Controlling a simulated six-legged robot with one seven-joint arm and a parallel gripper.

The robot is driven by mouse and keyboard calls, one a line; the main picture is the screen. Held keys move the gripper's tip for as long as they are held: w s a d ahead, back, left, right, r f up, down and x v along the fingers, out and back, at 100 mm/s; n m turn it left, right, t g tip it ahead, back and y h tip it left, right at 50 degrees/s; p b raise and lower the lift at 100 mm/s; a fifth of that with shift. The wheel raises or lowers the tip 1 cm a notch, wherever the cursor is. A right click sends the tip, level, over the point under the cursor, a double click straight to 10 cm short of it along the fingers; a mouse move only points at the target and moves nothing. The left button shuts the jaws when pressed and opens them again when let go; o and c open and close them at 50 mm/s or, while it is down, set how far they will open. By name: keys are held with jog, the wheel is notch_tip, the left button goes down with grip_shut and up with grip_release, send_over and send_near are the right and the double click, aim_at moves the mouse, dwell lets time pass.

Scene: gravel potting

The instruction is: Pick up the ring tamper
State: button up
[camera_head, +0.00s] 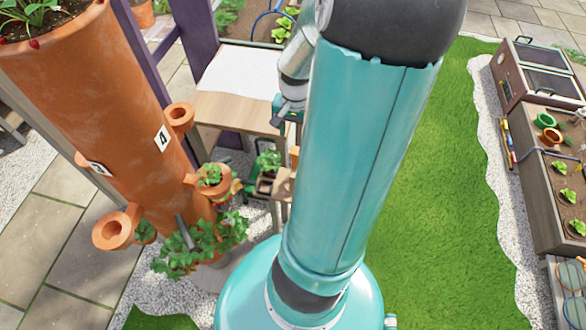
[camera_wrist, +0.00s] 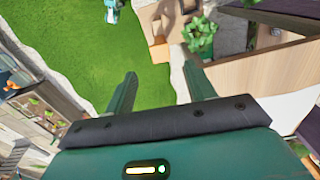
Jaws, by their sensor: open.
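My gripper (camera_wrist: 160,86) is open in the wrist view, its two dark green fingers apart with nothing between them. In the head view only a small part of the wrist shows beside my large teal arm link, near the wooden table (camera_head: 222,108). I cannot make out the ring tamper for sure in either view. A dark grey stick-like thing (camera_head: 184,232) stands among leaves at the foot of the terracotta tower planter (camera_head: 105,95); I cannot tell what it is. My arm link hides the middle of the head view.
A white sheet (camera_head: 240,72) lies on the table. A potted plant (camera_head: 268,160) stands low beside it, and a plant also shows in the wrist view (camera_wrist: 199,34). Planter boxes (camera_head: 540,185) line the right. The lawn (camera_head: 450,200) is open.

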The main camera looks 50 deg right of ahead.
aim_at(296, 150)
notch_tip(296, 150, down, 7)
jog(key=shift+w+d+f, duration=0.1)
jog(key=shift+d+f, duration=0.05)
jog(key=shift+f, duration=2.45)
jog(key=c, duration=1.1)
